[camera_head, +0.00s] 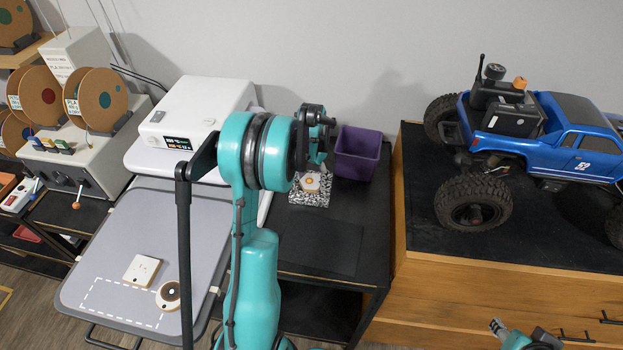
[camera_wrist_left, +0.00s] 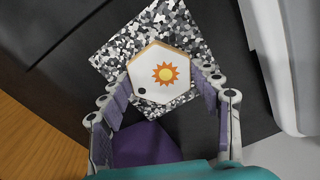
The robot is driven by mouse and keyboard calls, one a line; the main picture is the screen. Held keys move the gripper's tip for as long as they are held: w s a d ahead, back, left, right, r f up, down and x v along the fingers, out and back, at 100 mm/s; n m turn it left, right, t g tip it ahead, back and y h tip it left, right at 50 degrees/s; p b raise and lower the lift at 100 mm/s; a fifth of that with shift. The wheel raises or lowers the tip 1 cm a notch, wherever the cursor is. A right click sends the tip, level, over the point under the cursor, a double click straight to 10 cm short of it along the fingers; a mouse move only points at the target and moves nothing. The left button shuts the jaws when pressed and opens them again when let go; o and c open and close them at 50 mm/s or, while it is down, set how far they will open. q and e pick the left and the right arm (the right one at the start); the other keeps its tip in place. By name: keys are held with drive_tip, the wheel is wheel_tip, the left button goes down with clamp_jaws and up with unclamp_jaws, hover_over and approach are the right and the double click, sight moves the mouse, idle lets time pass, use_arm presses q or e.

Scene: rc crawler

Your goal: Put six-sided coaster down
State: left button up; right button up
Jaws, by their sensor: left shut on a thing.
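The six-sided coaster (camera_wrist_left: 160,72) is white with a wooden edge, an orange sun print and a black dot. My left gripper (camera_wrist_left: 163,88) is shut on it, with a finger on either side. In the head view the coaster (camera_head: 312,183) shows just below the left gripper (camera_head: 318,160), over a black-and-white speckled slab (camera_head: 298,201). In the wrist view the slab (camera_wrist_left: 120,50) lies under the coaster; I cannot tell whether they touch. Part of my right arm's end (camera_head: 500,327) shows at the bottom right, its fingers unclear.
A purple bin (camera_head: 358,155) stands just behind the slab on the black table (camera_head: 320,245). A white machine (camera_head: 190,120) is at left. A grey folding table (camera_head: 105,240) holds a square coaster (camera_head: 142,269) and a round one (camera_head: 168,295). A blue crawler (camera_head: 545,145) stands right.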

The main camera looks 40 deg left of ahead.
sight(312, 182)
use_arm(q)
drive_tip(key=shift+c, duration=0.2)
drive_tip(key=o, duration=1.2)
drive_tip(key=shift+f, duration=0.1)
drive_tip(key=shift+c, duration=0.2)
drive_tip(key=shift+r, duration=0.4)
wheel_tip(312, 182, up, 11)
drive_tip(key=p, duration=0.2)
drive_tip(key=s+d+r+t, duration=0.2)
drive_tip(key=s+d+r, duration=0.15)
drive_tip(key=d, duration=0.45)
drive_tip(key=s+d+r+t, duration=0.1)
drive_tip(key=s+d+r, duration=0.25)
drive_tip(key=d, duration=0.35)
drive_tip(key=s+d+f+m+t, duration=0.1)
drive_tip(key=s+d+t, duration=0.3)
drive_tip(key=s+d, duration=0.5)
drive_tip(key=shift+s+d+f, duration=0.4)
drive_tip(key=shift+d+f, duration=0.3)
drive_tip(key=shift+d, duration=0.35)
